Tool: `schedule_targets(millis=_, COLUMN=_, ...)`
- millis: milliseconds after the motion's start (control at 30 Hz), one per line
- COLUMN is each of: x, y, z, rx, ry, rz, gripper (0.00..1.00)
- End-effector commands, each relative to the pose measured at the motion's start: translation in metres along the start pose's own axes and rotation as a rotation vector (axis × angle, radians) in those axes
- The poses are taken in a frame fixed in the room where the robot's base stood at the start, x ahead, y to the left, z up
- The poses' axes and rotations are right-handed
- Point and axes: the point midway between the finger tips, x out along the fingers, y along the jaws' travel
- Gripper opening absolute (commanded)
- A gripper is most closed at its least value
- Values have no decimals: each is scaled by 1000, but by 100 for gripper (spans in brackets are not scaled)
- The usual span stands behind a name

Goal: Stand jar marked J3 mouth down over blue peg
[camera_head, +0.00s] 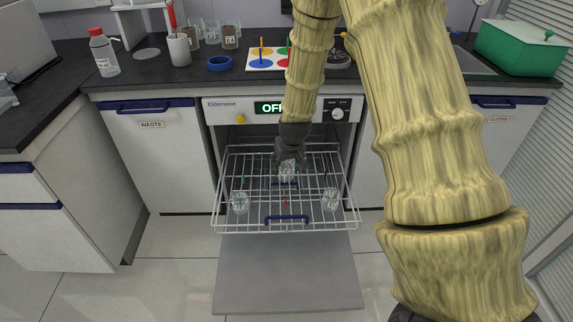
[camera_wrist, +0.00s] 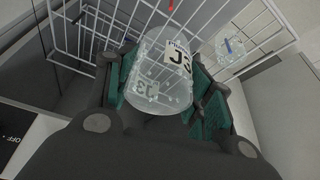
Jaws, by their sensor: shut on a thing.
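The clear jar marked J3 (camera_wrist: 165,85) is between the green-padded fingers of my gripper (camera_wrist: 160,95) in the wrist view. My fingers are shut on its sides; its label shows, but I cannot surely tell which end is its mouth. In the head view my gripper (camera_head: 288,156) holds the jar (camera_head: 288,171) over the middle of the pulled-out wire rack (camera_head: 225,222). Whether it touches the rack is unclear. A small blue mark (camera_wrist: 228,46) shows at a clear jar on the right in the wrist view; I cannot tell whether it is the blue peg.
Clear jars stand on the rack at left (camera_head: 239,202) and right (camera_head: 330,200). A green peg (camera_head: 243,177) and red peg (camera_head: 286,203) show there. The open washer door (camera_head: 288,280) lies below. The counter (camera_head: 150,68) holds jars, a bottle and a coloured board.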

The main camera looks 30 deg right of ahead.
Motion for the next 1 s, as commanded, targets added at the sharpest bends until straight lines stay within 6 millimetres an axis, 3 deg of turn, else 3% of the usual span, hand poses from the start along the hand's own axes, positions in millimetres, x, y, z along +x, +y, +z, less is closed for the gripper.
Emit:
schedule_targets(millis=467, x=-43, y=0, z=-18, rx=0, ry=1, rz=0, gripper=26)
schedule_targets(millis=1000, x=-43, y=0, z=-18, rx=0, ry=1, rz=0, gripper=26)
